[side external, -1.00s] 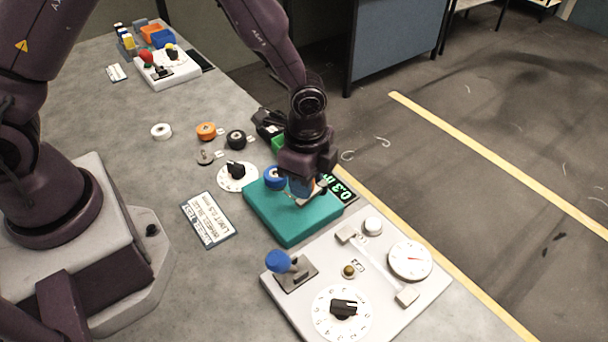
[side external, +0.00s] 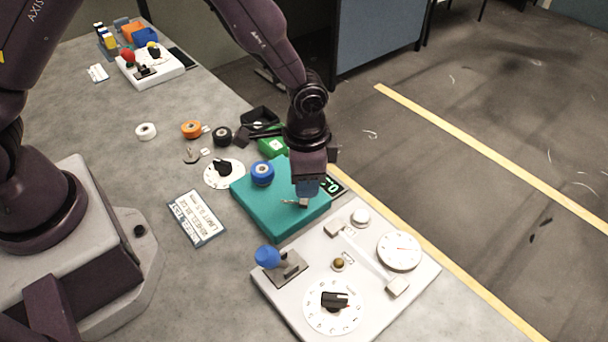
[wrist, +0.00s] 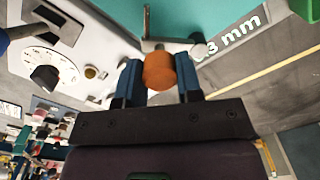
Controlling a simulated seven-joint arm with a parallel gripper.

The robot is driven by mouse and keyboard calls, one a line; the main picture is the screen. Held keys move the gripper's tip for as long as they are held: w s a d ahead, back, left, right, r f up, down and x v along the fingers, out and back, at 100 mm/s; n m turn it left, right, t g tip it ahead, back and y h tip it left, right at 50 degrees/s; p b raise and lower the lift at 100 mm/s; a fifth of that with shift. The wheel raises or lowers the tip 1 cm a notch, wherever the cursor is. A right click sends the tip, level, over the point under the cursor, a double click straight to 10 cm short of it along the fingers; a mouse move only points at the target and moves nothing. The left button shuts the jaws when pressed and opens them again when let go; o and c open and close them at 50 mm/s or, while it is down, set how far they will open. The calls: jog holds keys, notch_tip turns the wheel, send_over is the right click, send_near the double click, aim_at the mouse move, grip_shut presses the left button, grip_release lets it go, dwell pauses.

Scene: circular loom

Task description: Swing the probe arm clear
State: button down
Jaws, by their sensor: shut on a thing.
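The teal block (side external: 262,207) carries a blue wheel (side external: 262,173) and the small grey metal probe arm (side external: 289,202). My gripper (side external: 304,198) is low over the block's right part, beside the wheel and apart from it. In the wrist view its blue fingers are shut on an orange knob (wrist: 158,73). The grey probe arm (wrist: 165,45) lies just beyond the knob, with a pale round tip (wrist: 198,49); their join is partly hidden. The wheel is not clearly visible in the wrist view.
A black display (side external: 334,184) sits behind my gripper, partly covered; its "mm" shows in the wrist view. A white panel (side external: 290,303) with a blue-knobbed lever (side external: 268,256), dials and knobs lies in front. A label card (side external: 197,217) and loose rollers lie left.

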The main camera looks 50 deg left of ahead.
dwell(0.3)
jog(key=c, duration=0.8)
grip_release()
notch_tip(320, 180, up, 13)
